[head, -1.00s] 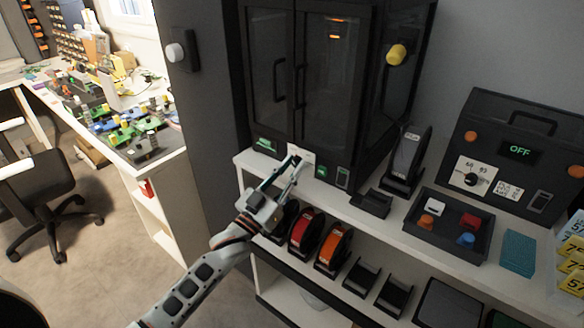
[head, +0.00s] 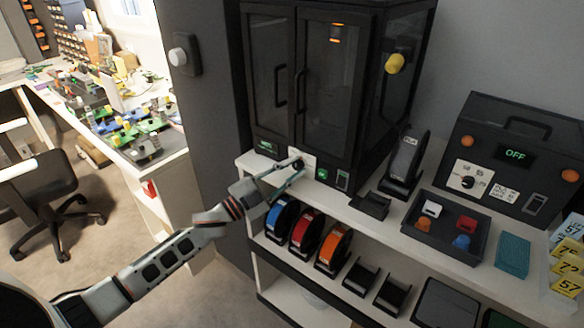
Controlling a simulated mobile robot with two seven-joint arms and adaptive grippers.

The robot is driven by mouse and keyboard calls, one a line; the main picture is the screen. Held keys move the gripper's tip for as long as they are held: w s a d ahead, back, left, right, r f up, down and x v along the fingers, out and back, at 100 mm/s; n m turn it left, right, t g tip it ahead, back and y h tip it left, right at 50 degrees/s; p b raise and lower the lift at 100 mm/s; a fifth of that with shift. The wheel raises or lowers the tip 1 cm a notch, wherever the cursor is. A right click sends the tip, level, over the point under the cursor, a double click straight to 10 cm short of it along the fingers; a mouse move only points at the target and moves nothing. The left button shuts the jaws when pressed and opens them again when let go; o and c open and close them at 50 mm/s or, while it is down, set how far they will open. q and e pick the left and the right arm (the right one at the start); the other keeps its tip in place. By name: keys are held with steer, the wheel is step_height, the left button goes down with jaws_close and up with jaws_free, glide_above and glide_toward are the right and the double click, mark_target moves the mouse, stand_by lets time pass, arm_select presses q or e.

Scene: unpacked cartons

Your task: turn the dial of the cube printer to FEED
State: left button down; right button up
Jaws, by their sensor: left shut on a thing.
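The cube printer (head: 322,85) is the tall black cabinet with two glass doors on the white shelf. Its dial (head: 298,163) is a small dark knob on a white plate low on the front. My left gripper (head: 297,168) reaches it from the lower left, its two thin fingers shut on the dial. The fingers partly cover the dial and plate, and the lettering is too small to read. My right gripper is not in view.
Blue, red and orange spools (head: 306,232) stand on the lower shelf just below the gripper. A small dark holder (head: 370,205) and a tray of coloured blocks (head: 447,226) are to the right. A black case (head: 515,150) reading OFF stands farther right.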

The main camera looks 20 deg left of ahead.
arm_select(q)
steer(key=m, duration=0.1)
steer(key=m+g+p, duration=0.1)
steer(key=m, duration=0.1)
steer(key=m+g+p, duration=0.1)
steer(key=m, duration=0.1)
steer(key=shift+r, duration=0.3)
steer(key=shift+m+g+p, duration=0.3)
steer(key=shift+m+p, duration=0.55)
steer(key=shift+m, duration=0.15)
steer(key=shift+f+m+y+p, duration=0.1)
steer(key=shift+m+y+p, duration=0.25)
steer(key=shift+m, duration=0.25)
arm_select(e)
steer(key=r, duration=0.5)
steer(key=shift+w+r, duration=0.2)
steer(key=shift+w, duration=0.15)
arm_select(q)
steer(key=shift+f+g, duration=0.1)
steer(key=shift+g, duration=0.2)
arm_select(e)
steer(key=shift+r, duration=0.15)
arm_select(q)
steer(key=c, duration=1.8)
jaws_free()
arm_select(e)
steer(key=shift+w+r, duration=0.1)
